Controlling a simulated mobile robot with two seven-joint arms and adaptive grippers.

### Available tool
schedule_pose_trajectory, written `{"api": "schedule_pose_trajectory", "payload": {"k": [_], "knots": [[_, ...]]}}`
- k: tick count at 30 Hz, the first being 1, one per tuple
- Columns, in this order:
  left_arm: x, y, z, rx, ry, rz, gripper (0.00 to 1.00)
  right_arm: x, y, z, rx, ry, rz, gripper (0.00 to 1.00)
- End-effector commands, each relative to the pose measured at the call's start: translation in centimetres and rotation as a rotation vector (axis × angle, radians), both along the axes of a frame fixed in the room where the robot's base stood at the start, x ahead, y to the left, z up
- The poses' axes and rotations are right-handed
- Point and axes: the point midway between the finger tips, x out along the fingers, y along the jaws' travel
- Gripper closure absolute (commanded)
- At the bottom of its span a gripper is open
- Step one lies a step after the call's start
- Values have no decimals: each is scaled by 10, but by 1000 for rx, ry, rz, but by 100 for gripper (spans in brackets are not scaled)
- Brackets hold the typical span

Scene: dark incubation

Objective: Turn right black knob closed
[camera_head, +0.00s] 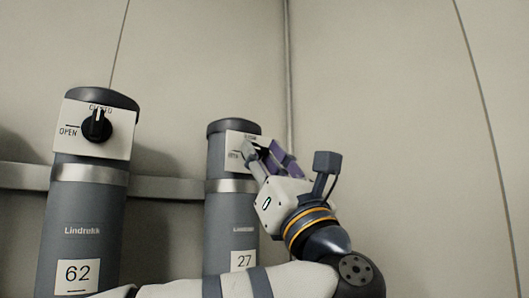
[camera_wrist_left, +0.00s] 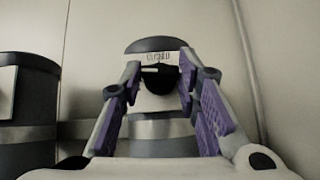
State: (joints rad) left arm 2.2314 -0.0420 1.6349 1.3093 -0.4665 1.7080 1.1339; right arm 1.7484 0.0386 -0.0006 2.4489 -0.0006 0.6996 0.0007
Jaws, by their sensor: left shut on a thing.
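The right black knob (camera_wrist_left: 160,80) sits on the white plate of the right grey cylinder (camera_head: 228,205), marked 27. In the left wrist view its white pointer mark points left, and the word CLOSED stands above it on the plate (camera_wrist_left: 158,101). In the head view this knob is mostly hidden by my left gripper (camera_head: 262,151). My left gripper is shut on the knob, with one purple-padded finger at each side of it. My right gripper is not in view.
The left grey cylinder (camera_head: 85,205), marked 62, has its own black knob (camera_head: 97,126), with the white pointer up toward CLOSED. A pale rail (camera_head: 170,187) runs behind the cylinders. The pale wall (camera_head: 400,100) at the right is bare.

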Motion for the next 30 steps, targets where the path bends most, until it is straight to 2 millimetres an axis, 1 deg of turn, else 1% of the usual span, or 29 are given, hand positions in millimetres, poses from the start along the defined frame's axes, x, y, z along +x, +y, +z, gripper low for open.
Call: {"api": "schedule_pose_trajectory", "payload": {"k": [1,5,9,13,18,30], "knots": [[-3,2,6,21,10,3,98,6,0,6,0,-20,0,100],[-7,3,9,100,57,2,98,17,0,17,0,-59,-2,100],[-8,5,10,206,128,3,98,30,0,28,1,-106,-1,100],[-8,6,9,309,199,4,98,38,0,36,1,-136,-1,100],[-6,8,6,442,293,5,98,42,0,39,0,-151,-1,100],[-7,12,9,756,505,4,98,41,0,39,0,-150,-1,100]]}}
